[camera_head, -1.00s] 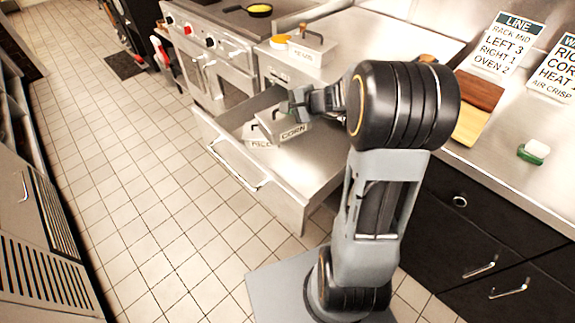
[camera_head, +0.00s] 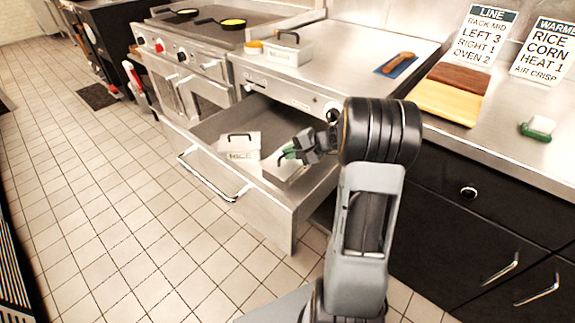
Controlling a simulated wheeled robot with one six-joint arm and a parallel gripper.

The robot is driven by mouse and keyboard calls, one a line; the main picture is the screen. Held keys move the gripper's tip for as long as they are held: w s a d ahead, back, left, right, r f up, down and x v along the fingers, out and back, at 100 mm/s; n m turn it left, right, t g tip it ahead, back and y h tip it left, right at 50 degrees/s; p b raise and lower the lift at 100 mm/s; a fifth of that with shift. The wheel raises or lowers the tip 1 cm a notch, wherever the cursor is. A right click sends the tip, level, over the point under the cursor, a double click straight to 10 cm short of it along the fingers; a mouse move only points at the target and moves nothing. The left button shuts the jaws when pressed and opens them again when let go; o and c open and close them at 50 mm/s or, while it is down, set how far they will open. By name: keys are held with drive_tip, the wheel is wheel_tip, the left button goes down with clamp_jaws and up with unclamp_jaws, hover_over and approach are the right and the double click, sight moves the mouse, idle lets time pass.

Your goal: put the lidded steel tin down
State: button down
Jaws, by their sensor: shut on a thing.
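My gripper (camera_head: 291,154) is shut on a lidded steel tin (camera_head: 282,170) inside the open drawer (camera_head: 283,212). The gripper covers most of the tin's top and its handle. I cannot tell whether the tin touches the drawer floor. A second lidded steel tin, labelled RICE (camera_head: 240,147), stands in the drawer just left of the held tin, with its dark handle upright.
A third lidded tin (camera_head: 288,53) and a small yellow-topped tub (camera_head: 253,47) stand on the counter above the drawer. Pans (camera_head: 230,25) sit on the range. Cutting boards (camera_head: 448,97) and a green-and-white item (camera_head: 538,127) lie on the right counter. Bare drawer floor shows around the tins.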

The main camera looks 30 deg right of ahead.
sight(295, 161)
drive_tip(key=shift+f+b, duration=0.55)
drive_tip(key=shift+f, duration=1.7)
drive_tip(key=shift+f, duration=0.1)
drive_tip(key=c, duration=1.2)
unclamp_jaws()
drive_tip(key=p+v, duration=0.1)
drive_tip(key=v, duration=0.6)
drive_tip(key=shift+s+d+r+p, duration=0.1)
drive_tip(key=shift+d+r+p, duration=0.05)
drive_tip(key=shift+r+p, duration=0.15)
